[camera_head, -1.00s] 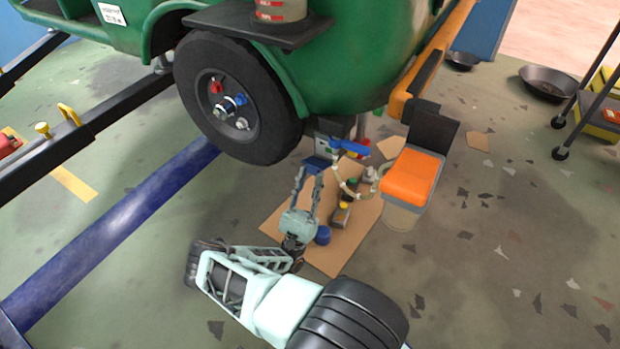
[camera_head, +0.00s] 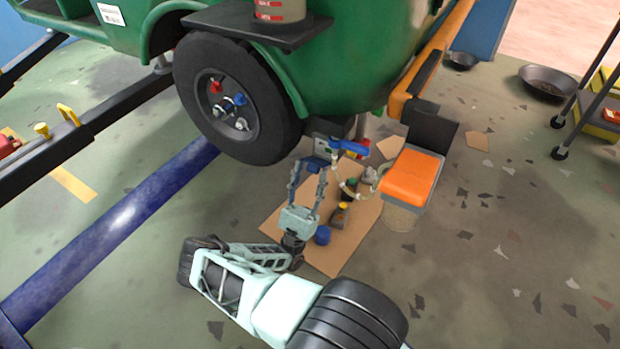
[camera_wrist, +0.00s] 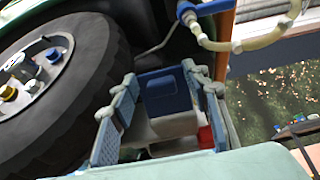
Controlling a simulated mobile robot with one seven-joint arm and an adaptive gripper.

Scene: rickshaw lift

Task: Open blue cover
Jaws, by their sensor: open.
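The blue cover (camera_wrist: 168,92) is a dark blue panel on a grey box in the wrist view. It stands upright between my two fingers and looks closed. In the head view the cover (camera_head: 322,149) shows in part on the box beside the wheel, just beyond my fingertips. My gripper (camera_head: 309,168) is open, its fingers pointing at the cover. The wrist view shows my gripper (camera_wrist: 160,78) with one blue-grey finger on each side of the cover. I cannot tell whether either finger touches it.
The black tyre (camera_head: 238,98) of the green vehicle (camera_head: 345,65) is close on the left. A blue handle with a pale hose (camera_wrist: 250,42) hangs at the upper right. Bottles and a blue cap (camera_head: 322,235) stand on cardboard (camera_head: 345,250) below, near an orange seat (camera_head: 411,176).

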